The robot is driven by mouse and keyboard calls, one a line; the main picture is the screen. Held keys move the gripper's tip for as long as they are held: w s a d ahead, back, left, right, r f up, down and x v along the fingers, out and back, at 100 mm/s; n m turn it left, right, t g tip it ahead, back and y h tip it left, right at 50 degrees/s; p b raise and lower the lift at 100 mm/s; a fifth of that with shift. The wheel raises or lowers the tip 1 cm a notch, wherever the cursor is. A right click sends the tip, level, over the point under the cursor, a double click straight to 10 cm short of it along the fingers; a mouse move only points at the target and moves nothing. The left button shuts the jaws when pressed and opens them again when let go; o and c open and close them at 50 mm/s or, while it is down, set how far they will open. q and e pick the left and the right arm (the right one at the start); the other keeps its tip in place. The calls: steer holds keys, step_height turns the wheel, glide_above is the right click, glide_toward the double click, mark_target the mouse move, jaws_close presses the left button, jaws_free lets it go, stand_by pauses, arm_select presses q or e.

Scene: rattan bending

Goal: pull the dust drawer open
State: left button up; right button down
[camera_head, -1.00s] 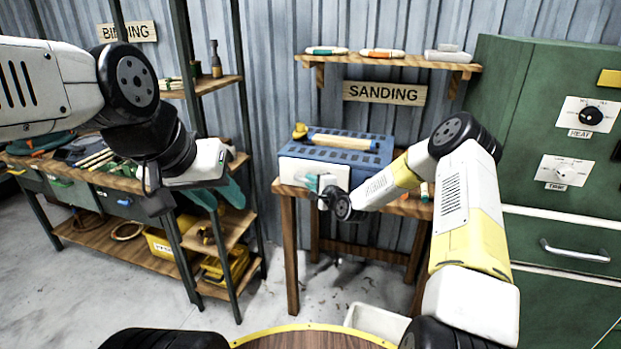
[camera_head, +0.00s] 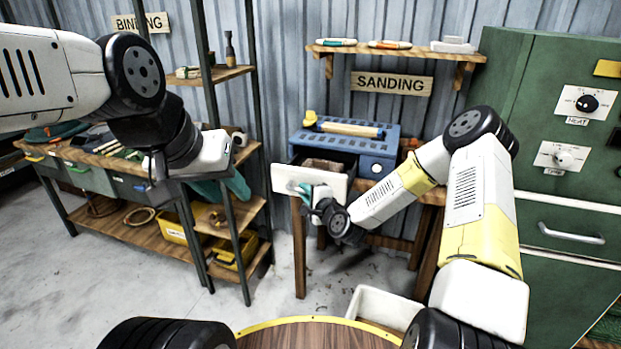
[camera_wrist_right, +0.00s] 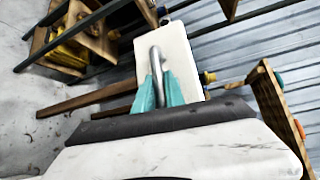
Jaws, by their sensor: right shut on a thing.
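The dust drawer (camera_head: 315,180) has a white front and stands out from the blue sanding box (camera_head: 347,140) on the sanding bench, with brown contents visible inside. My right gripper (camera_head: 305,190) is at the left part of the drawer front. In the right wrist view, the teal fingers of my right gripper (camera_wrist_right: 160,92) are shut on the grey bar handle of the white drawer front (camera_wrist_right: 178,52). My left gripper (camera_head: 232,190) has teal fingers and hangs before the left shelves, away from the drawer. Its fingertips are too unclear to judge the opening.
A green cabinet (camera_head: 545,130) with knobs and a bar handle stands at the right. A white bin (camera_head: 385,308) is on the floor below the bench. A round wooden table (camera_head: 315,336) is at the front. A binding bench (camera_head: 130,190) is at the left.

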steer(key=shift+s+a, duration=0.2)
steer(key=shift+s, duration=0.45)
steer(key=shift+s+a, duration=0.25)
steer(key=shift+s, duration=0.4)
steer(key=shift+s+a, duration=0.2)
steer(key=shift+s, duration=0.45)
steer(key=c, duration=1.4)
jaws_free()
steer(key=v, duration=0.7)
steer(key=shift+s+d, duration=0.2)
steer(key=shift+s, duration=0.15)
